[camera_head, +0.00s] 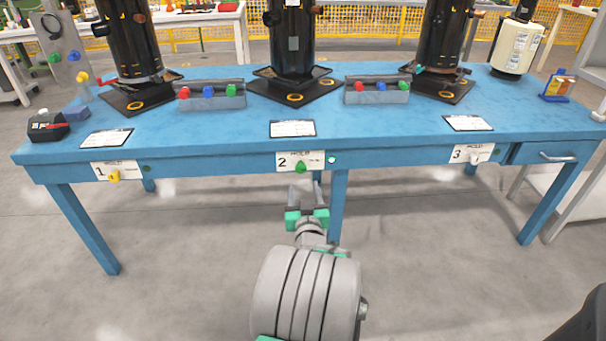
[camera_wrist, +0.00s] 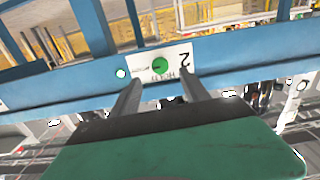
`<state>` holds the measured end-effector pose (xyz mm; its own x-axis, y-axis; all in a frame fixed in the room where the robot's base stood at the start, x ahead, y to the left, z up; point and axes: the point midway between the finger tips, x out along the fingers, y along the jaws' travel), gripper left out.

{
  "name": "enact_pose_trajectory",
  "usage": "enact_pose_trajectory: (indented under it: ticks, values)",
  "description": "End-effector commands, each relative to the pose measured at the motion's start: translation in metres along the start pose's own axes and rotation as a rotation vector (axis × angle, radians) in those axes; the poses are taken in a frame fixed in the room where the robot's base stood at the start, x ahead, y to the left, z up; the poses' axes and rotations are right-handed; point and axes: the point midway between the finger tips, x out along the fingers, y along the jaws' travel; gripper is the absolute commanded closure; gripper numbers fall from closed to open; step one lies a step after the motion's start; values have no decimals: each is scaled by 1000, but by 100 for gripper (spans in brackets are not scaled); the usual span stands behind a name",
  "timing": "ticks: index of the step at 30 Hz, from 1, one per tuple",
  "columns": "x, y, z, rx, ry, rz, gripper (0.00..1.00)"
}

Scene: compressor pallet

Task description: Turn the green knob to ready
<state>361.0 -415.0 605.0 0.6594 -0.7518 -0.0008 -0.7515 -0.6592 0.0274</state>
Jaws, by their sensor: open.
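The green knob (camera_head: 300,167) sits on the white label plate (camera_head: 288,162) marked 2 and HOLD, on the front rail of the blue table. In the wrist view the green knob (camera_wrist: 160,65) shows upside down, between and beyond the fingertips. A small round green light (camera_head: 332,160) is just right of the plate. My gripper (camera_head: 306,190) is open and empty, just below and in front of the knob, apart from it. Its two grey fingers (camera_wrist: 157,88) point toward the plate. The exact setting of the knob is too small to read.
The blue table (camera_head: 380,130) carries black cylinders on square bases and two grey trays of coloured parts. A yellow knob (camera_head: 115,177) is on plate 1 at left, and a white knob (camera_head: 475,159) on plate 3 at right. The floor in front is clear.

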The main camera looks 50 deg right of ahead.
Motion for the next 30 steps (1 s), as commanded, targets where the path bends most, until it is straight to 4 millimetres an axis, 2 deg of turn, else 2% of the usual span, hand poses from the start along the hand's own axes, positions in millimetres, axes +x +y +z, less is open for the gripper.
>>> enact_pose_trajectory:
  ticks: [5, 12, 15, 23, 30]
  values:
    - [19, -1, 2, -24, -1, -3, 46]
    - [64, -1, 3, -21, 1, -3, 46]
    - [74, -1, 2, -20, 1, -3, 46]
    - [78, 0, 0, -19, 0, -1, 46]
    - [78, 0, 0, -18, 1, -1, 64]
